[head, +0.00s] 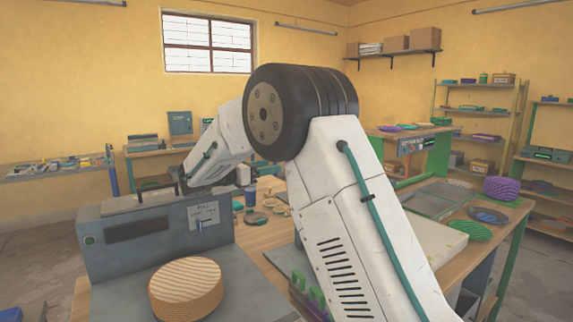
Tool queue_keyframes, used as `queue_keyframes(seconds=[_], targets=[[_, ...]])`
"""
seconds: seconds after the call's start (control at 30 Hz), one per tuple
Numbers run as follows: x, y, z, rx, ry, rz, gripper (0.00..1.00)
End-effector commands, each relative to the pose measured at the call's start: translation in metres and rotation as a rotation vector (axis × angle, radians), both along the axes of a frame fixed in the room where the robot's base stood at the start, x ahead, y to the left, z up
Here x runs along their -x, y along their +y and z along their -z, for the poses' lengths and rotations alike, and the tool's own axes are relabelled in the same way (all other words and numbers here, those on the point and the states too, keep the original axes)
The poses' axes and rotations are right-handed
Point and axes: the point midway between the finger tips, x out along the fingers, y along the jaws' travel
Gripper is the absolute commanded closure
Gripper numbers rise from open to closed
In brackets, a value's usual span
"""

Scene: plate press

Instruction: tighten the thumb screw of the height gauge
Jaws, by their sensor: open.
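I cannot make out the height gauge or its thumb screw; my arm covers the middle of the head view. My dark gripper (184,180) is small and partly hidden at the end of the white arm. It is open, over the top of the grey press-like machine (140,232) at the left. I see nothing clearly held in it. Whether it touches anything there cannot be told.
A stack of round tan plates (186,287) stands in front of the machine. Small jars and discs (256,217) lie on the wooden bench behind it. At the right are a purple stack (502,188), a green disc (470,230) and a grey tray (436,199).

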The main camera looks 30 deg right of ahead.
Motion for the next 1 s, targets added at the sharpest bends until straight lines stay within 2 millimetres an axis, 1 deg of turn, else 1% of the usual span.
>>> queue_keyframes(seconds=[0.13,0.33,0.5,0.63,0.87,0.9,0.97,1.0], targets=[[-0.003,-0.014,0.000,0.011,0.007,-0.001,0.44],[-0.004,-0.048,0.001,0.008,0.006,0.000,0.44],[-0.004,-0.068,0.001,0.008,0.006,-0.001,0.44],[-0.005,-0.075,0.001,0.008,0.005,-0.002,0.44],[-0.005,-0.076,0.000,0.007,0.005,-0.002,0.44],[-0.005,-0.076,0.001,0.007,0.005,-0.002,0.46],[-0.005,-0.076,0.000,0.007,0.005,-0.002,0.63],[-0.005,-0.076,0.000,0.007,0.005,-0.003,0.74]])
